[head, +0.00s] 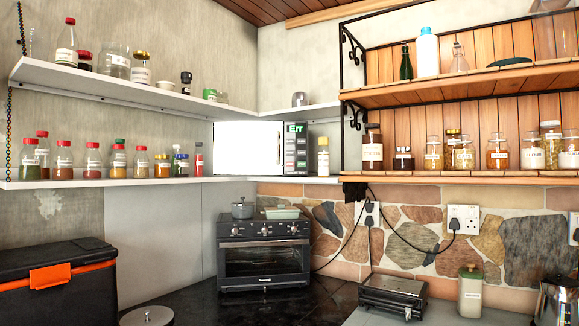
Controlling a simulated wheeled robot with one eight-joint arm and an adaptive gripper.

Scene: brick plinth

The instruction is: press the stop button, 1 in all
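A white microwave (245,148) stands on the corner shelf at the middle of the head view. Its dark control panel (296,148) is on its right side, with a lit display at the top and several small buttons below. The labels are too small to read, so I cannot tell which one is the stop button. The microwave door looks shut. My gripper is not in view.
Below is a black toaster oven (263,250) with pots on top. A bottle (323,157) stands right of the microwave panel. Jars line the left shelf (110,183) and the wooden shelves (470,176). A black box (55,280) is at lower left.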

